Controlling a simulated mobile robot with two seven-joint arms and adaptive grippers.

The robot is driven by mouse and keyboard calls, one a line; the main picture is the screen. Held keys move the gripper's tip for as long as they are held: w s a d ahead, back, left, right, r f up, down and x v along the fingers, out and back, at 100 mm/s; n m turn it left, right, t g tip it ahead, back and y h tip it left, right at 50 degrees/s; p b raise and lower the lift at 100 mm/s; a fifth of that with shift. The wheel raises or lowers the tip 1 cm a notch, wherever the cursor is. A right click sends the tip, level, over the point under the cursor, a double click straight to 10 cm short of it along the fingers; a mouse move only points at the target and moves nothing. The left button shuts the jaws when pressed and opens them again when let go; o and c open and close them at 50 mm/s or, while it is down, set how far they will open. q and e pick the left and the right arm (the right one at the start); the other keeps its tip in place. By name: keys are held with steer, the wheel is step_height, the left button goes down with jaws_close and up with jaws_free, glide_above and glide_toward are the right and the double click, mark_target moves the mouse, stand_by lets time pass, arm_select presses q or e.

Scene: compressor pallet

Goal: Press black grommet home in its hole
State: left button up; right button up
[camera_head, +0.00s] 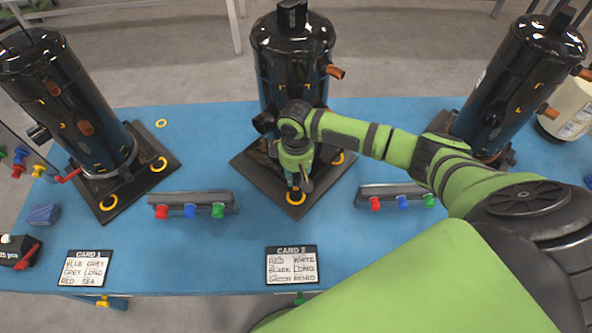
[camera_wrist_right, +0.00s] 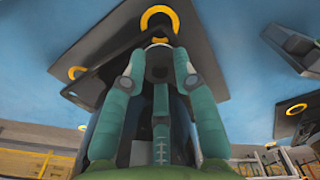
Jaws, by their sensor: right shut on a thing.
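My right gripper (camera_head: 299,185) reaches down over the front part of the black base plate (camera_head: 258,177) of the middle compressor (camera_head: 290,62). In the right wrist view, its fingers (camera_wrist_right: 158,62) are shut on a small dark piece (camera_wrist_right: 157,70), which I take as the black grommet; a pale part shows at its tip. The piece is close to the plate, just beside a yellow ring (camera_wrist_right: 159,15) at the plate's front corner. The gripper hides the hole, so I cannot tell whether the grommet touches it or sits in it. My left gripper is not in view.
Racks with red, blue and green plugs stand left (camera_head: 193,205) and right (camera_head: 396,196) of the plate. CARD 2 (camera_head: 292,265) lies in front. Other compressors stand left (camera_head: 70,100) and right (camera_head: 515,85). The blue table (camera_head: 190,250) is clear between the cards.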

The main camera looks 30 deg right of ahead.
mark_target(296, 181)
steer(key=shift+f, duration=0.55)
stand_by(0.4)
steer(key=shift+p, duration=0.3)
stand_by(0.7)
steer(key=shift+p, duration=0.4)
steer(key=shift+p, duration=0.35)
steer(key=shift+f+b, duration=0.75)
steer(key=shift+f, duration=0.45)
stand_by(0.3)
